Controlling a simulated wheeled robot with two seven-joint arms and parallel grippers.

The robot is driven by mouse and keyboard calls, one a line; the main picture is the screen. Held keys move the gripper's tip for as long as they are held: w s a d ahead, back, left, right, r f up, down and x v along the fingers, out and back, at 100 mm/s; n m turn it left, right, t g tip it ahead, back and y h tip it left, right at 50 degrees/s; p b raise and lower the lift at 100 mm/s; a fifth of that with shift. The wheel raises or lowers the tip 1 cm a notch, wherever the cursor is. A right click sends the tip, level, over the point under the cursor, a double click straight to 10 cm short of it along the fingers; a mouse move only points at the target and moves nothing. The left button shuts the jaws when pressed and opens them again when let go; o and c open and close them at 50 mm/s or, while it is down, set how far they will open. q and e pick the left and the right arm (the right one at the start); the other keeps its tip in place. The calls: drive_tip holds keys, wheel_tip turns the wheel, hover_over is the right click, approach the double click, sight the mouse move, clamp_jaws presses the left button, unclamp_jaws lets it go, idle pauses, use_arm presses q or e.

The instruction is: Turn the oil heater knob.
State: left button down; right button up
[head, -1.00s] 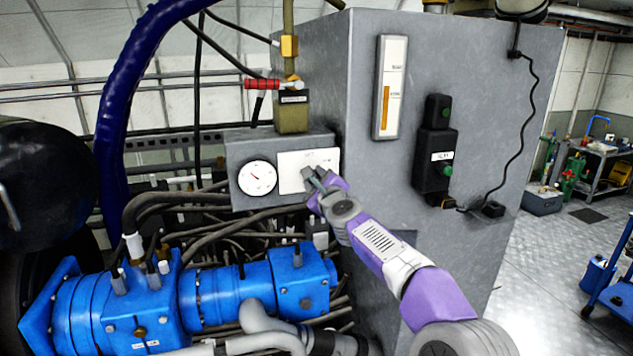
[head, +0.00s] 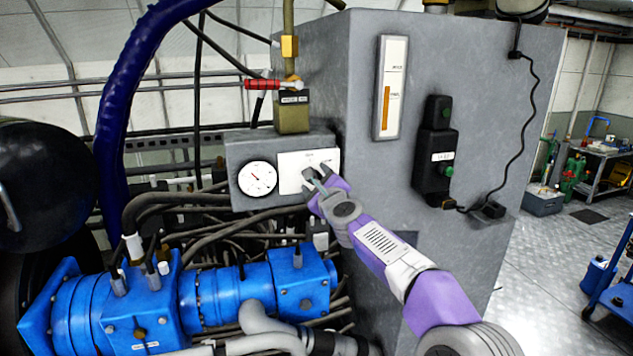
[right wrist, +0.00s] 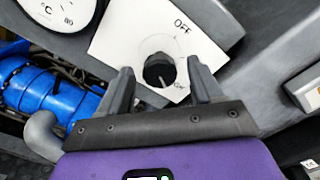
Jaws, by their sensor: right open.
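The oil heater knob (right wrist: 159,71) is a black round knob on a white plate (right wrist: 120,38) marked "OFF". In the right wrist view it sits between the two fingertips of my right gripper (right wrist: 160,85), with a gap to each finger. In the head view the white plate (head: 292,160) is on a grey box beside a round gauge, and my right gripper (head: 318,185) is at its lower right, partly covering the knob. The right gripper is open and holds nothing. My left gripper is not in view.
The round gauge (head: 257,178) is just left of the plate. A red-handled valve (head: 262,84) is above. A black switch box (head: 435,150) is on the grey tank (head: 490,90) to the right. Blue pump parts (head: 220,295) and hoses lie below.

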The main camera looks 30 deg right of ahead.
drive_tip(key=b+v, duration=0.1)
drive_tip(key=v, duration=0.6)
drive_tip(key=shift+b, duration=0.3)
